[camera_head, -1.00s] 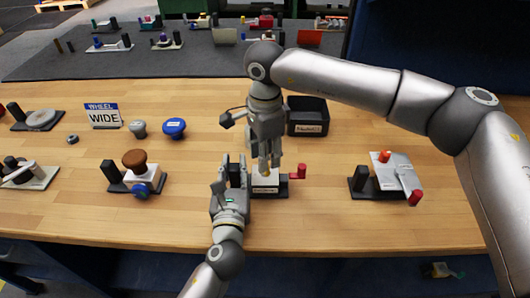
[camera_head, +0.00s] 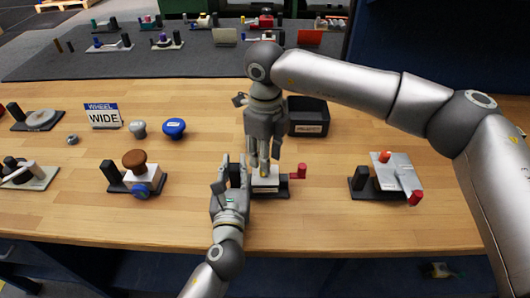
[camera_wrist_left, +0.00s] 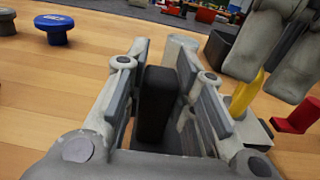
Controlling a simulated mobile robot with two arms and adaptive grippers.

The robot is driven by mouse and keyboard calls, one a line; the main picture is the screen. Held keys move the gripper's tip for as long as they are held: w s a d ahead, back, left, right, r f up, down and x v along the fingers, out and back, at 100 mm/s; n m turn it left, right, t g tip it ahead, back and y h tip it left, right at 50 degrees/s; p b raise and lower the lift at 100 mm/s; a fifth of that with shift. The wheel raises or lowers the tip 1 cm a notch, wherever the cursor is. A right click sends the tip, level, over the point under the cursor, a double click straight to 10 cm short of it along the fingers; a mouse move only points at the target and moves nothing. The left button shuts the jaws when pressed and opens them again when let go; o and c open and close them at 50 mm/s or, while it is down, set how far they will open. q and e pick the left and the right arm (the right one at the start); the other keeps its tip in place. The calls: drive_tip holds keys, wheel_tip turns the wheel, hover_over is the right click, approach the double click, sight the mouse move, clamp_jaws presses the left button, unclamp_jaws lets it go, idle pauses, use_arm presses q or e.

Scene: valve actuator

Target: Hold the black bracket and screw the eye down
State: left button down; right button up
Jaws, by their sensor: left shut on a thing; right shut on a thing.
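The black bracket (camera_wrist_left: 155,105) stands upright between the fingers of my left gripper (camera_head: 232,172). The left wrist view shows the finger pads on both sides of it, shut on it. My right gripper (camera_head: 264,160) points straight down over the white block (camera_head: 268,183) of the same fixture, just right of the bracket. It is shut on the yellow eye (camera_wrist_left: 245,94), whose upper part its fingers hide. The right fingers also show at the upper right of the left wrist view (camera_wrist_left: 282,52). A red handle (camera_head: 299,171) sticks out at the block's right side.
A black bin (camera_head: 308,118) stands behind the right gripper. A grey fixture with red knobs (camera_head: 396,175) is at right, and one with a brown knob (camera_head: 134,160) at left. A blue knob (camera_head: 174,127) and a sign (camera_head: 103,116) stand behind. The front wood is clear.

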use_arm(q)
drive_tip(key=shift+a+f, duration=0.1)
drive_tip(key=shift+f, duration=0.35)
use_arm(e)
drive_tip(key=m, duration=0.5)
drive_tip(key=shift+w+r+m, duration=0.1)
drive_tip(key=shift+r+m, duration=0.2)
drive_tip(key=m, duration=0.5)
drive_tip(key=shift+m, duration=0.3)
drive_tip(key=o, duration=1)
drive_tip(key=shift+c, duration=0.2)
use_arm(q)
drive_tip(key=shift+s, duration=0.1)
use_arm(e)
drive_tip(key=shift+o, duration=0.9)
drive_tip(key=shift+f, duration=0.1)
